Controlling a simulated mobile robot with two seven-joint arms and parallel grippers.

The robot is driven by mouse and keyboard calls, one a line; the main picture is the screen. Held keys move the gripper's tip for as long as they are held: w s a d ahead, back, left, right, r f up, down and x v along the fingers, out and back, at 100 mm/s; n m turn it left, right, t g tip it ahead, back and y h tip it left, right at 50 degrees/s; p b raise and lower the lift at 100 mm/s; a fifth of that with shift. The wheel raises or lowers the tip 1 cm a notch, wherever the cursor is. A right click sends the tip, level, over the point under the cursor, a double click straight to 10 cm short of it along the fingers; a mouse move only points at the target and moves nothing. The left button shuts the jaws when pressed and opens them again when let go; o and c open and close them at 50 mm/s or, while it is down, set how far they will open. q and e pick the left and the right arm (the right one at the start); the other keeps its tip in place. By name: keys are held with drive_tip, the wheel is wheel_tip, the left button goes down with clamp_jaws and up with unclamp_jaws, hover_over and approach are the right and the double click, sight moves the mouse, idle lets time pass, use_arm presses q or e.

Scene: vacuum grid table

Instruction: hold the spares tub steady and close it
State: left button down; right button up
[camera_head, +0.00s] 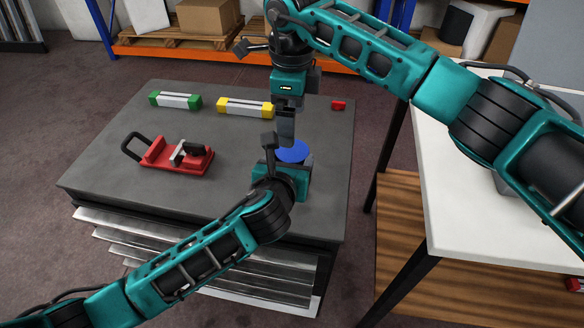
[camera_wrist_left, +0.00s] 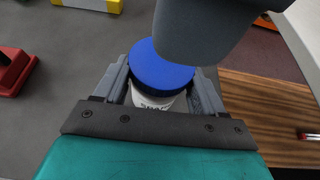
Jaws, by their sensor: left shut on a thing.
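The spares tub (camera_wrist_left: 150,101) is white with dark print and stands upright on the grey table. A round blue lid (camera_wrist_left: 158,70) lies on its top; I cannot tell whether it is fully seated. The lid also shows in the head view (camera_head: 296,152). My left gripper (camera_head: 283,168) is shut on the tub, one finger on each side, below the lid. My right gripper (camera_head: 286,138) points down over the lid, its tip covering the lid's far part in the left wrist view. Contact with the lid, and whether its fingers are apart, cannot be told.
A red clamp-like tool (camera_head: 172,158) lies at the left of the grey table (camera_head: 120,185). Green-ended (camera_head: 175,100) and yellow-ended (camera_head: 245,107) bars and a small red block (camera_head: 338,105) lie along the back. A white table (camera_head: 450,200) stands to the right.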

wheel_tip(320, 180, down, 8)
drive_tip(key=shift+r, duration=0.25)
drive_tip(key=shift+c, duration=0.2)
drive_tip(key=c, duration=1)
use_arm(q)
drive_tip(key=shift+a, duration=0.1)
use_arm(e)
drive_tip(key=shift+m, duration=1.7)
drive_tip(key=shift+c, duration=0.3)
drive_tip(key=o, duration=1.2)
drive_tip(key=shift+c, duration=0.2)
drive_tip(key=shift+r, duration=2.25)
drive_tip(key=shift+o, duration=0.3)
drive_tip(key=shift+r, duration=0.15)
